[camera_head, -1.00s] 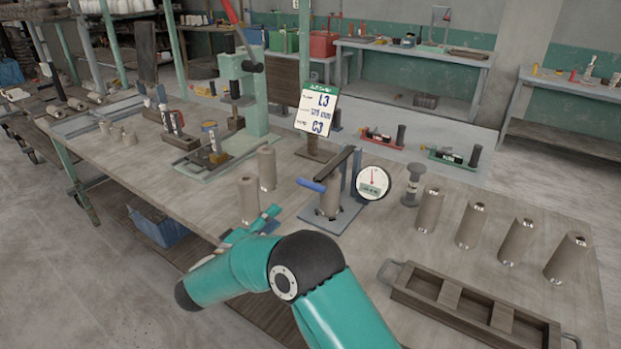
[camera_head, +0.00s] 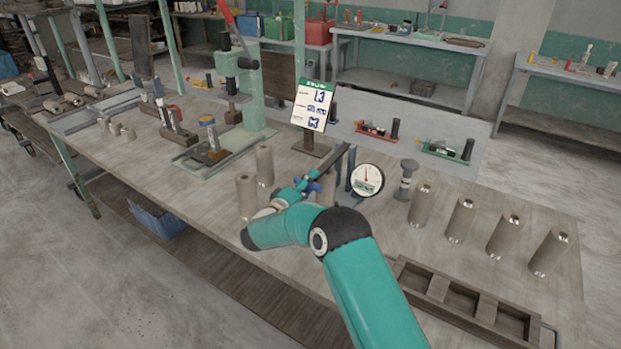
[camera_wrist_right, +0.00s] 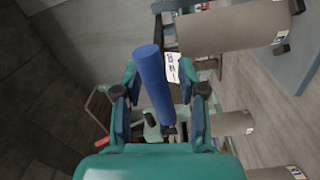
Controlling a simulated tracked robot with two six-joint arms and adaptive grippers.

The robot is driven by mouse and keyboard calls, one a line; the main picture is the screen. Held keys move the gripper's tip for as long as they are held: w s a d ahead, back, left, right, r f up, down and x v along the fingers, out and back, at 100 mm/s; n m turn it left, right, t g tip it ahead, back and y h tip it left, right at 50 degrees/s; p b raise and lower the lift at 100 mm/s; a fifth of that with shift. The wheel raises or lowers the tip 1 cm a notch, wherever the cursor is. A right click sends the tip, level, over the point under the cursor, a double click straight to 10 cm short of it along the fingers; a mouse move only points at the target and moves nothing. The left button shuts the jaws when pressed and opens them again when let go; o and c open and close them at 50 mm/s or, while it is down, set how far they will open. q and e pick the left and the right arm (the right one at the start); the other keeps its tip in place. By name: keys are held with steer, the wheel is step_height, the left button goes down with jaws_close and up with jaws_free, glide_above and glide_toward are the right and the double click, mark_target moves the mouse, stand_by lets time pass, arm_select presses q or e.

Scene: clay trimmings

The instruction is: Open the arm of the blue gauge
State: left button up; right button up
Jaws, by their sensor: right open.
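The blue gauge stands on the bench in the head view, with a round white dial (camera_head: 367,179) and a dark arm (camera_head: 335,160) lying over a clay cylinder (camera_head: 327,188). The arm's blue handle (camera_wrist_right: 155,85) shows large in the right wrist view, between the two fingers. My right gripper (camera_head: 303,187) is open at the handle, left of the cylinder; its fingers (camera_wrist_right: 160,90) stand apart on either side of the handle, with gaps visible. Gripper and forearm hide most of the handle and gauge base in the head view. My left gripper is not in view.
Two clay cylinders (camera_head: 246,196) stand close left of my right gripper. Several more (camera_head: 462,220) stand at the right, behind a wooden tray (camera_head: 408,268). A sign (camera_head: 312,104) and a green press (camera_head: 250,90) stand behind. A small grey spool (camera_head: 406,180) is right of the dial.

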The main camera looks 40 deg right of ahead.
steer(key=shift+w+d, duration=0.1)
steer(key=shift+d, duration=0.15)
jaws_close()
steer(key=shift+r, duration=0.1)
stand_by(0.3)
steer(key=shift+r, duration=0.15)
